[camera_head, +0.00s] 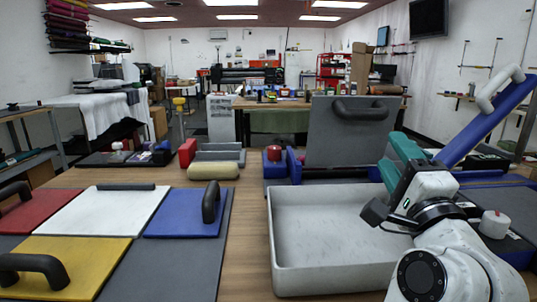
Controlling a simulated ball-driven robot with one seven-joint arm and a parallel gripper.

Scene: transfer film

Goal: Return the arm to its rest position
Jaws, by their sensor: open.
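My white arm reaches in from the lower right, bent over the right side of a grey tray. My gripper (396,162) is at its far end, beyond the black wrist ring, with teal fingers pointing away from me. The fingers look apart, and I see nothing held between them. The hand hides part of what lies behind it.
The shallow grey tray (320,272) looks empty. Behind it stands a raised grey plate (345,152) with a black handle. A blue lever (487,122) rises at right. Coloured panels with handles, including a white one (105,212), lie at left. A yellowish roll (213,170) lies mid-table.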

